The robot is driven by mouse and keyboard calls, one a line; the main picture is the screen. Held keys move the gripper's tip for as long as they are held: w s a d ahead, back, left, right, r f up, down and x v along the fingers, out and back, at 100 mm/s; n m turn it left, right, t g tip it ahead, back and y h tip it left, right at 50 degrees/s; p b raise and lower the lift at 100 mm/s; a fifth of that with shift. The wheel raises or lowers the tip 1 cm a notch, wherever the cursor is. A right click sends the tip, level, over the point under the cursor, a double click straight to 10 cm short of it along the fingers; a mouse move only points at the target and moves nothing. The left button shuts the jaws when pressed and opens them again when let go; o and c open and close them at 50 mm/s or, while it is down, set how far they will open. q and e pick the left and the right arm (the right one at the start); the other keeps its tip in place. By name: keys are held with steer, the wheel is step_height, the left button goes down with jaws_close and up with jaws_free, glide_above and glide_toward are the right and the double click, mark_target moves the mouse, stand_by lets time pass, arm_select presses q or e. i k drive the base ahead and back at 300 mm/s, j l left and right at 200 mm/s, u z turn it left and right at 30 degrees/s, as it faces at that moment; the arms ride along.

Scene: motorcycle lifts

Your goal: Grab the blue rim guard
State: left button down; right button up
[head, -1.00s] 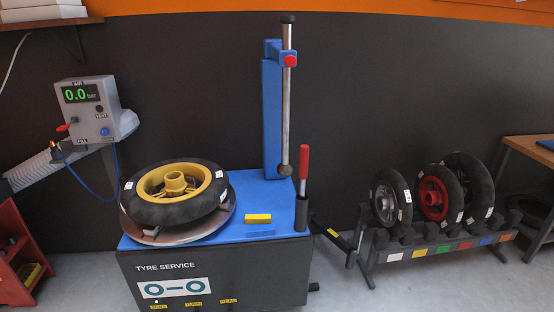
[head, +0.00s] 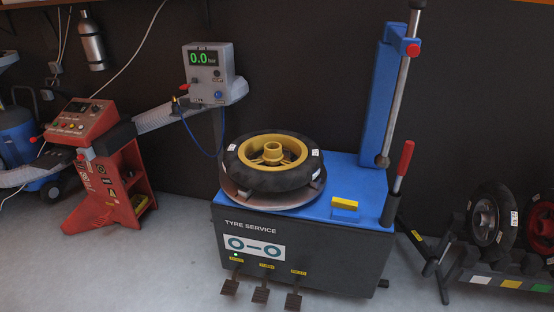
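A small blue block (head: 343,214), which looks like the blue rim guard, lies on the blue top of the tyre machine, right of the wheel. A yellow block (head: 344,201) of similar shape sits right behind it; I cannot tell if they touch. The blue block is hard to pick out against the blue top. Neither of my grippers is in view.
A wheel with a yellow rim (head: 270,158) lies on the machine's turntable. A red-handled lever (head: 402,165) and blue column (head: 381,100) stand right of the blocks. Pedals (head: 261,295) stick out in front. A red cart (head: 110,180) stands left. Floor between is clear.

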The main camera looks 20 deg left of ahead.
mark_target(337, 215)
steer(key=u, duration=0.2)
steer(key=i+l+u, duration=0.55)
steer(key=u, duration=0.25)
steer(key=i+l+u, duration=0.15)
steer(key=l+u, duration=0.3)
steer(key=l, duration=0.15)
